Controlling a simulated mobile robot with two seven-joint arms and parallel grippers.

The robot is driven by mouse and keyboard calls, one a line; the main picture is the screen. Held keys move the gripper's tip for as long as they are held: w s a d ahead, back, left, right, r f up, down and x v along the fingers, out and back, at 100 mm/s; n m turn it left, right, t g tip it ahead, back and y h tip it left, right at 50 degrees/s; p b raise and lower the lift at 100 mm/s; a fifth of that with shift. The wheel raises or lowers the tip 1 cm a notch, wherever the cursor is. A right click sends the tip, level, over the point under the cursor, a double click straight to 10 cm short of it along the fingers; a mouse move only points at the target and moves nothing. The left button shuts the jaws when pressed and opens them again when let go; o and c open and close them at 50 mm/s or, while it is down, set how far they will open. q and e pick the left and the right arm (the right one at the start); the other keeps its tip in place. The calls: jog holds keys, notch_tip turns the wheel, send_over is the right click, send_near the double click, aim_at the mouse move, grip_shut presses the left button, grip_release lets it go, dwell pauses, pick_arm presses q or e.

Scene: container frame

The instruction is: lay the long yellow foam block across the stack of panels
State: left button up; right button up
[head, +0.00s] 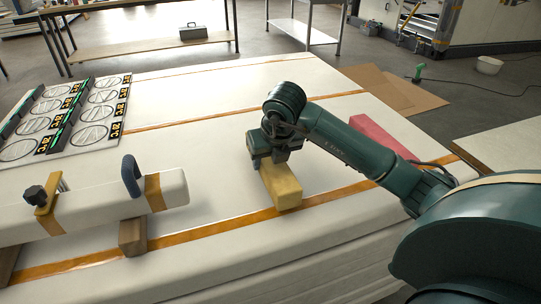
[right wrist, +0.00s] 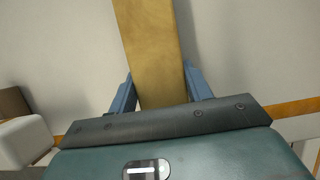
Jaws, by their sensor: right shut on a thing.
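The long yellow foam block (head: 283,188) is on or just above the white stack of panels (head: 215,120), with its near end by an orange strap. A gap under it cannot be told. My right gripper (head: 268,160) is over the block's far part and shut on it. In the right wrist view, the yellow block (right wrist: 150,50) runs up from between the two blue-grey fingers (right wrist: 158,95), which sit at its sides. The gripper hides part of the block. My left gripper is not in view.
A white padded beam (head: 100,208) with a blue handle (head: 131,176) rests on wooden blocks (head: 132,236) at the left. Printed panels (head: 75,112) lie at the far left. A red block (head: 385,137) lies behind my right arm. The stack's middle is clear.

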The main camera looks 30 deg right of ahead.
jog(key=shift+f, duration=0.25)
jog(key=shift+f, duration=0.2)
dwell(0.3)
jog(key=shift+f+b, duration=0.35)
jog(key=shift+b, duration=0.15)
jog(key=o, duration=1)
